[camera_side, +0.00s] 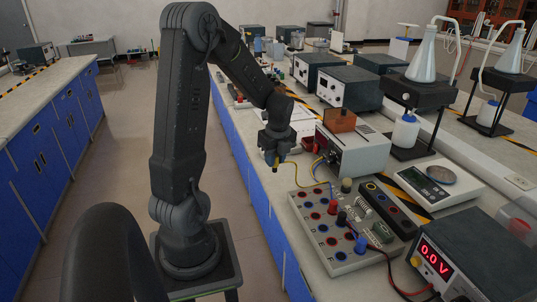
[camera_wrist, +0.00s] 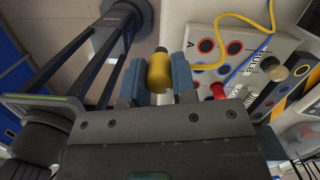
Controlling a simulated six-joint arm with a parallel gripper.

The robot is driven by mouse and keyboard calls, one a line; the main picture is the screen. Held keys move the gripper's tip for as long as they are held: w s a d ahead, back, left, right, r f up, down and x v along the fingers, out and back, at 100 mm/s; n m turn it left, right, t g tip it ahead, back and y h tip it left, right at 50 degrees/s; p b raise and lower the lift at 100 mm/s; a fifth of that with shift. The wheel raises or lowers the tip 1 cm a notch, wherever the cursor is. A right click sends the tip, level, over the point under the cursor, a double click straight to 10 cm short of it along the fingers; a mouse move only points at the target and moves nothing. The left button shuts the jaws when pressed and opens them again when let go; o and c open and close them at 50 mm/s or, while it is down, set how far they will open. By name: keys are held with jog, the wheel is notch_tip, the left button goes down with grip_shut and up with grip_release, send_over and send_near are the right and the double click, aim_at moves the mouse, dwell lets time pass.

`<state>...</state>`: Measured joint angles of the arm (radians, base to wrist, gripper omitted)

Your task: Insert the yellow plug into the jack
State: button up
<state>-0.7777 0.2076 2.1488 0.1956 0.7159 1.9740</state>
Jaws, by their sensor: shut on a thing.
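A yellow plug (camera_wrist: 160,72) with a dark tip is held between the two fingers of my gripper (camera_wrist: 162,82) in the wrist view. A yellow cable (camera_wrist: 238,18) shows beside it. In the side view my gripper (camera_side: 276,155) hangs over the front edge of the bench, with the small plug (camera_side: 276,169) below it. The jack board (camera_side: 318,255) lies on the bench, to the right of and below my gripper in the picture. It has several red-ringed and blue-ringed jacks, and also shows in the wrist view (camera_wrist: 192,42). The plug is apart from the board. Which jack is meant cannot be told.
Red (camera_side: 331,206) and blue (camera_side: 361,243) plugs stand in the board with cables. A power supply (camera_side: 460,258) reading 0.0 V is at the lower right. A grey instrument box (camera_side: 360,155) stands behind the board, and a scale (camera_side: 440,182) to its right.

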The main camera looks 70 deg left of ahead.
jog(key=w+d+f+n+g+h, duration=0.1)
jog(key=w+d+n, duration=0.3)
jog(key=d+n, duration=0.25)
jog(key=w+d+f+n, duration=0.1)
jog(key=w+d+n, duration=0.3)
jog(key=d+n, duration=0.25)
jog(key=shift+m, duration=0.3)
notch_tip(320, 180, down, 5)
jog(key=shift+w+f, duration=0.15)
jog(key=shift+f, duration=0.45)
jog(key=shift+f, duration=1.15)
dwell(1.4)
jog(key=o, duration=1.4)
jog(key=shift+c, duration=0.2)
jog(key=shift+r, duration=0.1)
notch_tip(320, 180, up, 6)
jog(key=shift+r, duration=0.15)
